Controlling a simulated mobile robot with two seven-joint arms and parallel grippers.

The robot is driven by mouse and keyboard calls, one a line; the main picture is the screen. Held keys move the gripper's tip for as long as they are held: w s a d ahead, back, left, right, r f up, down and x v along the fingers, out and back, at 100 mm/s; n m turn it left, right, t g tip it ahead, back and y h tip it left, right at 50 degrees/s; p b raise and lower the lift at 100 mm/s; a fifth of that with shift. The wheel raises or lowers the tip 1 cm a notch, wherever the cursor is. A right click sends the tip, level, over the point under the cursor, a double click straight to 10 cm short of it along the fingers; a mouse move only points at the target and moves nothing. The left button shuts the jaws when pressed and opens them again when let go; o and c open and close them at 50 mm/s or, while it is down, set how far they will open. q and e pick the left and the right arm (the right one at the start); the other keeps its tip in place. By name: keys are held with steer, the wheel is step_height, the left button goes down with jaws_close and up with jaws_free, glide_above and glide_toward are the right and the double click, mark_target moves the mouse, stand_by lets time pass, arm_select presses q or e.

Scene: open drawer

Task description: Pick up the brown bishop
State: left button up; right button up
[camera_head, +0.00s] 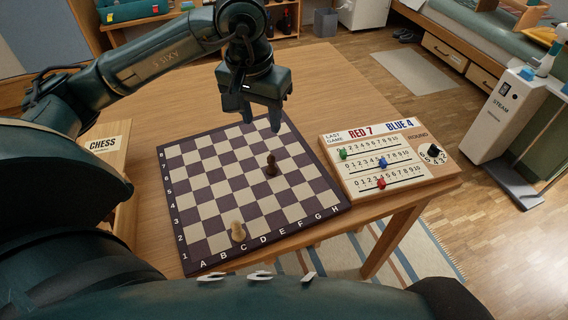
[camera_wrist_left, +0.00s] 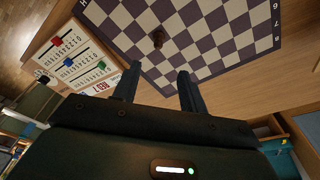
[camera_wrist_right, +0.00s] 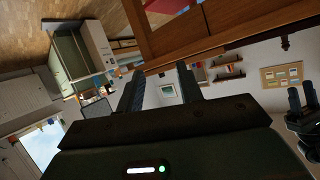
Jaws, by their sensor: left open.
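The brown bishop (camera_head: 271,168) stands upright on the chessboard (camera_head: 164,190), right of the board's middle. It also shows in the left wrist view (camera_wrist_left: 158,40), ahead of the fingertips. My left gripper (camera_head: 261,124) is open and empty, above the far part of the board. It points down and is apart from the bishop. My right gripper (camera_wrist_right: 160,70) shows only in its own wrist view, with its fingers apart and nothing between them.
A light piece (camera_head: 238,232) stands near the board's front edge. A score board (camera_head: 446,171) with coloured pegs lies to the right. A chess box (camera_head: 117,160) is at left, partly hidden by my arm. The table (camera_head: 335,75) is bare beyond the board.

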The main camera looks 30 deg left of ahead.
mark_target(271, 154)
arm_select(q)
steer(key=f, duration=0.3)
steer(key=w+f, duration=0.1)
steer(key=f, duration=0.2)
steer(key=w+f, duration=0.1)
steer(key=f, duration=0.1)
steer(key=shift+f+b, duration=0.35)
steer(key=shift+f, duration=0.05)
steer(key=shift+w+f, duration=0.2)
steer(key=shift+f, duration=1.2)
steer(key=shift+w+f, duration=0.15)
steer(key=shift+f, duration=1.25)
steer(key=shift+c, duration=0.5)
jaws_close()
